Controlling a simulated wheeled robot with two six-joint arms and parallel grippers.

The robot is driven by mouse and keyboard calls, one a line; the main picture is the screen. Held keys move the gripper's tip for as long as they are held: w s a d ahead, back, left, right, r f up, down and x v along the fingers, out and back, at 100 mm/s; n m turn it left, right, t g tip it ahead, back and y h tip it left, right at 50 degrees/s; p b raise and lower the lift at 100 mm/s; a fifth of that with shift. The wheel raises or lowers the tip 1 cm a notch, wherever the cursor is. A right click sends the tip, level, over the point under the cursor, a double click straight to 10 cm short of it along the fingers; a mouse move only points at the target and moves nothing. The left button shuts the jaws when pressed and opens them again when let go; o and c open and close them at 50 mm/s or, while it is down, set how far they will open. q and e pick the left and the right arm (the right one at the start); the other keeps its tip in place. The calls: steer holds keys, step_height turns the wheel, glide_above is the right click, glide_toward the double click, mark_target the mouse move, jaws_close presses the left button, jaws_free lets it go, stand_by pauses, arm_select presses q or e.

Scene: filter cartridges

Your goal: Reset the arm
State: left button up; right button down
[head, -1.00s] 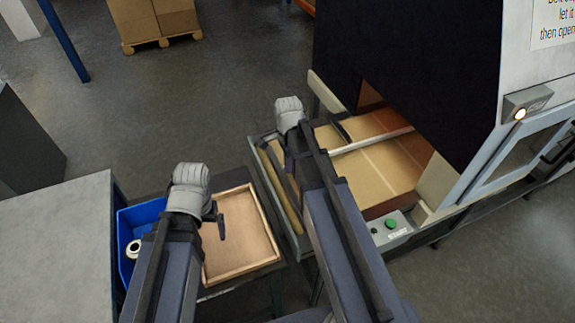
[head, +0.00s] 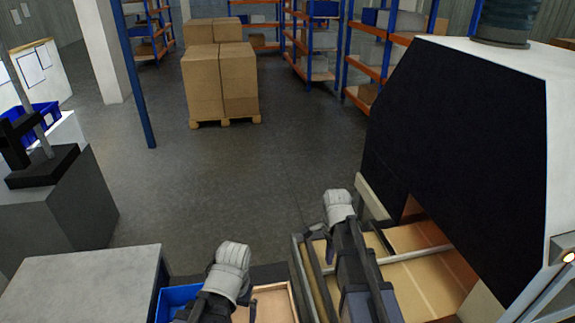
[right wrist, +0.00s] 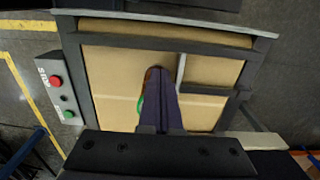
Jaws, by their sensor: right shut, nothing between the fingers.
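My right gripper (right wrist: 160,75) is shut with nothing between its fingers. In the right wrist view it points down over the tan, divided bed of the machine (right wrist: 110,70). A brown and green object (right wrist: 142,100) shows beside the fingers, mostly hidden by them; I cannot tell what it is. In the head view my right arm covers part of this bed (head: 410,240). My left arm reaches over a shallow wooden tray (head: 275,303) at the bottom. Only a dark bit of my left gripper (head: 252,312) shows there, so its jaw state is unclear.
A button box (right wrist: 60,88) with red and green buttons sits beside the bed. The machine's dark hood (head: 455,140) stands at the right. A blue bin (head: 172,300) is by my left arm. Stacked cartons (head: 222,80) and shelving (head: 325,40) are behind open floor.

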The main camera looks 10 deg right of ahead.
steer(key=s+a+f+n+b, duration=0.3)
steer(key=s+a+n, duration=0.4)
steer(key=n, duration=0.3)
steer(key=s+a+f+n+h+b, duration=0.1)
steer(key=s+a+f+n+b, duration=0.1)
steer(key=s+a+n, duration=0.5)
steer(key=shift+s+a+f+n+b, duration=0.2)
steer(key=shift+a+f+n+b, duration=0.25)
steer(key=shift+a+n, duration=1.35)
steer(key=shift+d+n, duration=0.4)
steer(key=shift+d, duration=0.05)
